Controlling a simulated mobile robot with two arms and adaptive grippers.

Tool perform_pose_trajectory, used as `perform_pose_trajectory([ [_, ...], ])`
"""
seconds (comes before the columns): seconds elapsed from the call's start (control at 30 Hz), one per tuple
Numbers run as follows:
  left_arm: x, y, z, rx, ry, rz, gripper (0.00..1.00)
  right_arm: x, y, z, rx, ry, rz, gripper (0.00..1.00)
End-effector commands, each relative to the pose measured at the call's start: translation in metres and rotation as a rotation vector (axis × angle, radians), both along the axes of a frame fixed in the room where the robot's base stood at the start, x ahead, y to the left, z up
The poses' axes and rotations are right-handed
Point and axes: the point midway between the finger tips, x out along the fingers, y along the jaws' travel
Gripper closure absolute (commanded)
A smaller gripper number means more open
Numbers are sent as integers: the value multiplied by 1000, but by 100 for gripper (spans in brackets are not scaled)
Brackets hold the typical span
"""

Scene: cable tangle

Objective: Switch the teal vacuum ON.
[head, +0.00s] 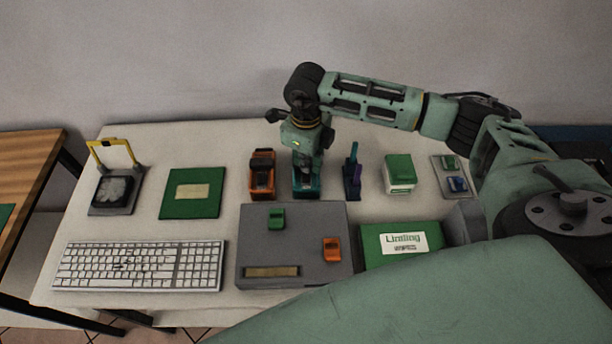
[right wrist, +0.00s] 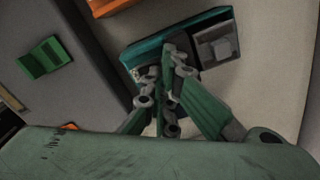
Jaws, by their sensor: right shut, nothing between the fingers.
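The fingers hide part of the vacuum's top. My left gripper is not in view.
An orange device (head: 262,178) stands close to the left. A grey panel (head: 300,222) with green and orange switches lies in front. A keyboard (head: 138,266) and green box (head: 372,240) lie nearby.

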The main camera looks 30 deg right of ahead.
Motion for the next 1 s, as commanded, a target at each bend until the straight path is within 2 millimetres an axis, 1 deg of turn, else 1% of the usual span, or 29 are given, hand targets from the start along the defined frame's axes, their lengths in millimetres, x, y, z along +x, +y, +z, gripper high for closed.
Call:
perform_pose_trajectory([
  [0.03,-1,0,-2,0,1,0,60,-2,0,-4,0,5,1,100],
  [0.17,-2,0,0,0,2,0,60,-2,1,-2,0,7,2,100],
  [0.27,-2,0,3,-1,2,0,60,-2,1,3,0,7,2,100],
  [1.0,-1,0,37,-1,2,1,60,-1,0,63,1,3,2,100],
])
